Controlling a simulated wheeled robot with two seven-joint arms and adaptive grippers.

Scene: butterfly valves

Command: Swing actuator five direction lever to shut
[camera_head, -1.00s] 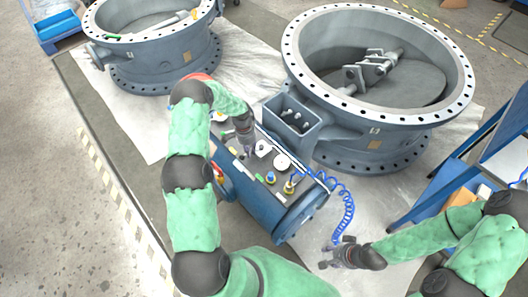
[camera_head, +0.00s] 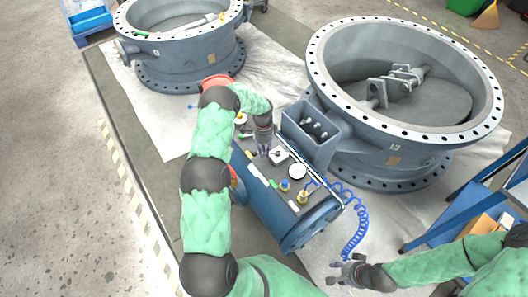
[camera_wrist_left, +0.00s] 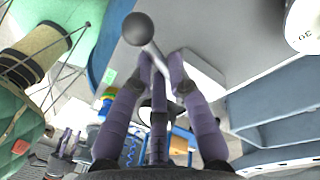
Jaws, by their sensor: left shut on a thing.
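In the left wrist view, my left gripper (camera_wrist_left: 163,72) is shut on a thin pale lever (camera_wrist_left: 156,56) with a dark ball knob (camera_wrist_left: 138,29). The knob sticks out past the fingertips. No label for five or for shut can be read. My right gripper (camera_head: 343,270) is open and empty, low beside the actuator's near end.
A white block (camera_head: 280,156) and a round white dial (camera_head: 297,171) sit close to my left gripper. The large right valve (camera_head: 400,160) and the left valve (camera_head: 180,60) stand behind. A coiled blue hose (camera_head: 357,225) hangs near my right gripper. A blue cart (camera_head: 445,215) stands right.

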